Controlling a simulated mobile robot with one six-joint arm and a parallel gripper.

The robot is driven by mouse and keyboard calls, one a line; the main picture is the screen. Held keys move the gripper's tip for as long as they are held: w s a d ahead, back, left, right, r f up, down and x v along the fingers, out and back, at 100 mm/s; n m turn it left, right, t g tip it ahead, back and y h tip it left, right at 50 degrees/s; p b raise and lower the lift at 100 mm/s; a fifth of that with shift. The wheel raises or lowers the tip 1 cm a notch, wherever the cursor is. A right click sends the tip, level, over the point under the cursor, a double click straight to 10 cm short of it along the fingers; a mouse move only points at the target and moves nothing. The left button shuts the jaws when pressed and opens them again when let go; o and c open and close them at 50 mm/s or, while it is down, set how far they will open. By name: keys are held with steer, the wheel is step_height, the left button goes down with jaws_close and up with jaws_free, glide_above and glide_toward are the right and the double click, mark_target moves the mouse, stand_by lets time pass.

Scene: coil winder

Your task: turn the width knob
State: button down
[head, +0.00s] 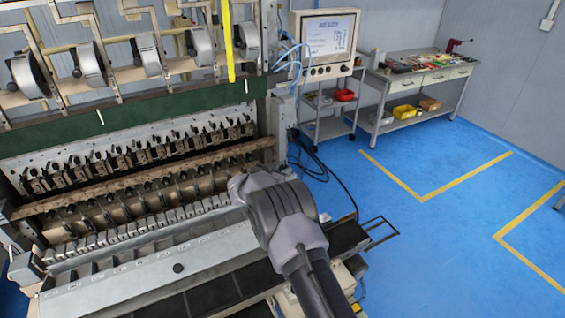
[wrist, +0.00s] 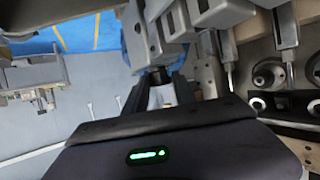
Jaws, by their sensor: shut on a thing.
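In the wrist view my gripper (wrist: 160,86) reaches up to a grey block (wrist: 151,40) at the end of the coil winder. Its two dark fingers are shut on a small dark part under this block, which I take to be the width knob (wrist: 155,76). The fingers and the block hide most of the knob, so its angle cannot be read. In the head view my dark grey wrist covers the fingertips and the knob at the right end of the winder (head: 150,262).
A round black knob (head: 178,268) sits on the winder's front panel. A control screen (head: 326,38) stands behind at the right. A workbench (head: 425,85) with trays is at the back wall. Cables hang beside the machine. The blue floor at right is clear.

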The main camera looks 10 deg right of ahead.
steer(key=shift+w+a+f+m+g+h+b, duration=0.15)
steer(key=shift+m+g+h+b, duration=0.45)
steer(key=shift+m+h+b, duration=0.35)
steer(key=shift+r, duration=0.25)
steer(key=c, duration=1)
jaws_free()
steer(key=shift+c, duration=0.2)
steer(key=shift+a, duration=0.1)
steer(key=p+v, duration=0.2)
steer(key=v, duration=1.5)
steer(key=shift+a, duration=0.25)
